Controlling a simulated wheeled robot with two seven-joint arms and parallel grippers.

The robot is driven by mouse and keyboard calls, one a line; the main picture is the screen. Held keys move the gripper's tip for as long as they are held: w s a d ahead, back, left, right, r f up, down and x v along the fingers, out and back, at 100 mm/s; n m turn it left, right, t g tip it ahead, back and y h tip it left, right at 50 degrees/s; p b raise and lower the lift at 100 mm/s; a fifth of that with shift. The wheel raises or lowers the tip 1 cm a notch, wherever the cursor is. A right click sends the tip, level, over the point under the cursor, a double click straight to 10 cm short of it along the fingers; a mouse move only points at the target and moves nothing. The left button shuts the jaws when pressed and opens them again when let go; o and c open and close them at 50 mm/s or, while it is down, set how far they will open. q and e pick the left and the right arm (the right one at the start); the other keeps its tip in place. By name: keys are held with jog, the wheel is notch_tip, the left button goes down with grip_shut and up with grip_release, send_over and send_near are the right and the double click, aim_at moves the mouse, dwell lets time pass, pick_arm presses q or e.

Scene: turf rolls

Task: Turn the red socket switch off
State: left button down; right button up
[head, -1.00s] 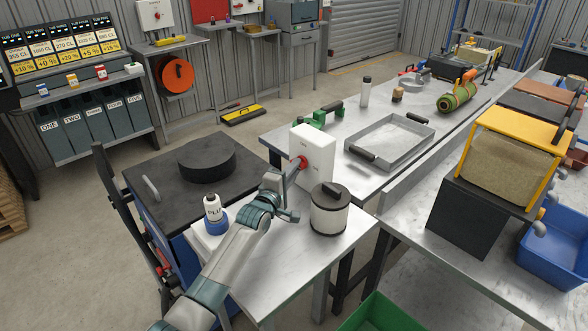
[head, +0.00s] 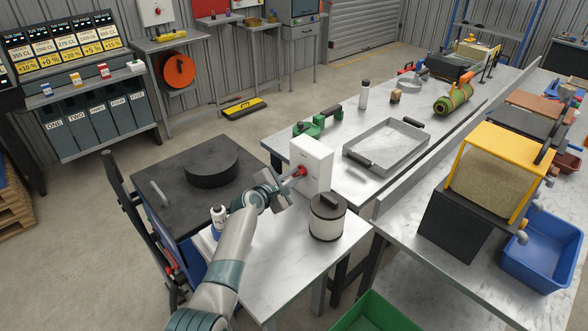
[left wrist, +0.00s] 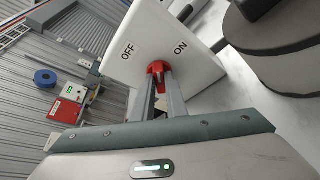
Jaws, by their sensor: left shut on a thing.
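The white switch box (head: 316,160) stands upright on the bench, with a red knob (head: 301,171) on its face. In the left wrist view the box face (left wrist: 200,50) carries the words OFF and ON on either side of the red knob (left wrist: 158,68). My left gripper (head: 293,179) is shut on the red knob, with a finger on each side of it in the left wrist view (left wrist: 162,85). The fingers hide part of the knob, so I cannot tell exactly which mark it points to. My right gripper is not in view.
A white canister with a dark lid (head: 327,217) stands just right of my left gripper. A white bottle (head: 218,218) is partly behind my left arm. A metal tray (head: 387,148) lies behind the box. A black disc (head: 210,170) rests on the dark cart top.

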pick_arm(q)
jog(key=shift+r+n+g+h+p, duration=0.3)
jog(key=shift+n+g+p, duration=0.4)
jog(key=shift+n+p, duration=0.45)
jog(key=shift+w+a+n+g+h+p, duration=0.15)
jog(key=shift+n+g+h+p, duration=0.25)
jog(key=shift+p, duration=0.3)
jog(key=shift+f+n+p, duration=0.1)
jog(key=shift+n+p, duration=0.3)
jog(key=shift+n, duration=0.25)
jog(key=shift+a+f+n+g+h+p, duration=0.15)
jog(key=shift+n+g+h+p, duration=0.2)
jog(key=shift+n+g, duration=0.4)
jog(key=c, duration=1.8)
grip_release()
jog(key=shift+o, duration=0.2)
